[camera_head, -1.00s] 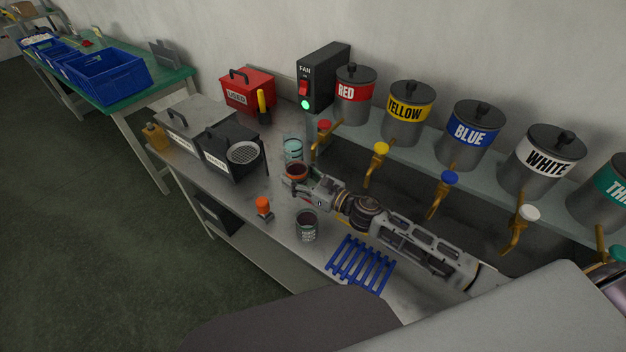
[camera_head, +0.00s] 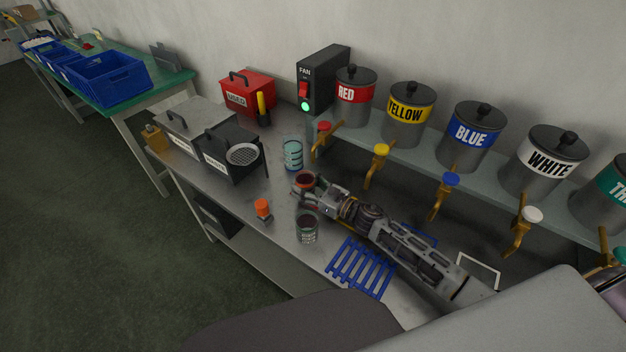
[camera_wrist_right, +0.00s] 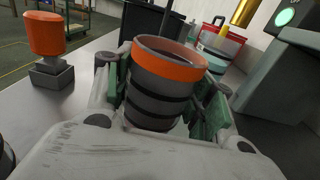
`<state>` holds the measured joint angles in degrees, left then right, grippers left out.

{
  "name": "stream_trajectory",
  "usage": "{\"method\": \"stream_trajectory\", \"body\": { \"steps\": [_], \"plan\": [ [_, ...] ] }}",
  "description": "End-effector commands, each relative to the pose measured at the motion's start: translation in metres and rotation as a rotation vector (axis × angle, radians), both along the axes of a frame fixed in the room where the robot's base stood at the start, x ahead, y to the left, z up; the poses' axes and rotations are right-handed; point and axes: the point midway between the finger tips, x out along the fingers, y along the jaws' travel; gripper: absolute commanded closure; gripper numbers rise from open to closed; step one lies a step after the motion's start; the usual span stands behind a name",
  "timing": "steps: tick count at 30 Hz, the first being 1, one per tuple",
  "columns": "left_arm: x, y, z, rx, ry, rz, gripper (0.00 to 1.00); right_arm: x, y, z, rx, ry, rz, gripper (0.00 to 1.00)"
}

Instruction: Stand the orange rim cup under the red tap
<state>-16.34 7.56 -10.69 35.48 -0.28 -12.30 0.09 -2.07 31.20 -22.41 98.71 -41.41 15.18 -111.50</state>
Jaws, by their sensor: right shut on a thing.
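The orange rim cup (camera_wrist_right: 168,72) is grey with dark bands and stands between the fingers of my right gripper (camera_wrist_right: 166,100) in the right wrist view. In the head view the cup (camera_head: 305,179) is at the tip of my right gripper (camera_head: 307,190), which is shut on it. It looks upright, over or on the metal bench; I cannot tell whether it touches. The red tap (camera_head: 322,136) hangs from the shelf under the red tank (camera_head: 354,97), behind the cup and slightly to its right. My left gripper is not in view.
A teal-banded cup (camera_head: 293,155) stands just behind the held cup. Another dark cup (camera_head: 307,228) stands in front. A blue rack (camera_head: 361,266) lies at the bench's front. An orange-topped object (camera_head: 263,209) and black box (camera_head: 228,153) are to the left.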

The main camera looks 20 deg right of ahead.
Motion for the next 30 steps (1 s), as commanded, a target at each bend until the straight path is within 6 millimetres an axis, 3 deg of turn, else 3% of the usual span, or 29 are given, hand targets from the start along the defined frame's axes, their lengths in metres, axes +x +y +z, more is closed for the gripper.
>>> {"method": "stream_trajectory", "body": {
  "steps": [13, 24, 30],
  "plan": [
    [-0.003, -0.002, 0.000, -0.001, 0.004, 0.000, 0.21, 0.003, -0.004, 0.001, 0.001, -0.001, 0.000, 0.72],
    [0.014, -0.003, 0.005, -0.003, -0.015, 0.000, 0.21, 0.028, -0.036, 0.001, -0.001, -0.001, -0.002, 0.72],
    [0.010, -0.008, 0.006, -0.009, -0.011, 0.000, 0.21, 0.026, -0.033, -0.011, 0.003, 0.000, 0.000, 0.72]
  ]
}}
